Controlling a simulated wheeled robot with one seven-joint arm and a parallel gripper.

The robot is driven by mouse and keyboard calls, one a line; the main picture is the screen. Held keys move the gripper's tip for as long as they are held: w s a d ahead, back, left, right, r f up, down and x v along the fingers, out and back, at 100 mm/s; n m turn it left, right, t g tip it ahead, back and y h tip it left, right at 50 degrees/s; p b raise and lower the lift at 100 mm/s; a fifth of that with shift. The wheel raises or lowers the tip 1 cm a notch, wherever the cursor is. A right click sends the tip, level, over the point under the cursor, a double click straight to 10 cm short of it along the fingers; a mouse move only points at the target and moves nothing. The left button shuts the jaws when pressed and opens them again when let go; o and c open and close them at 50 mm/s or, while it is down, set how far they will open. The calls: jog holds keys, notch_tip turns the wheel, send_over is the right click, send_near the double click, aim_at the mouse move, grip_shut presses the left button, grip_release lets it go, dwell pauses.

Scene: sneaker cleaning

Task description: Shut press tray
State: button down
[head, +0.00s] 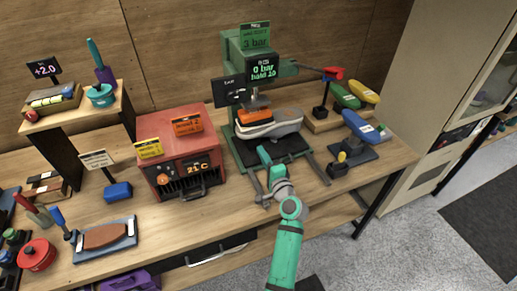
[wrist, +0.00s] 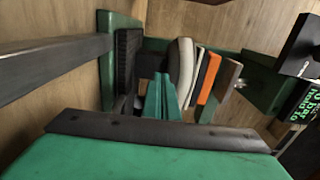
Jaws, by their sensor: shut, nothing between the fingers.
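The green press (head: 237,60) stands at the back middle of the bench. Its dark tray (head: 290,148) sits forward of the column, with grey rails (head: 318,172) reaching toward the bench front. A grey sneaker with a pale sole (head: 288,122) lies on the tray, with an orange block (head: 254,117) on it beneath the press head. My gripper (head: 263,154) is shut and empty at the tray's front; contact is unclear. In the wrist view my green fingers (wrist: 160,92) point toward the dark tray pad (wrist: 127,62), pale sole (wrist: 182,62) and orange block (wrist: 210,78).
A red oven box (head: 180,150) stands left of the press. A blue-topped stand (head: 362,127) and small black block with a yellow knob (head: 341,160) are at right. A grey rail (wrist: 55,60) crosses the wrist view's left.

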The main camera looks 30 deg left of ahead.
jog(key=v, duration=0.9)
jog(key=shift+s+d, duration=0.1)
jog(key=shift+d, duration=0.25)
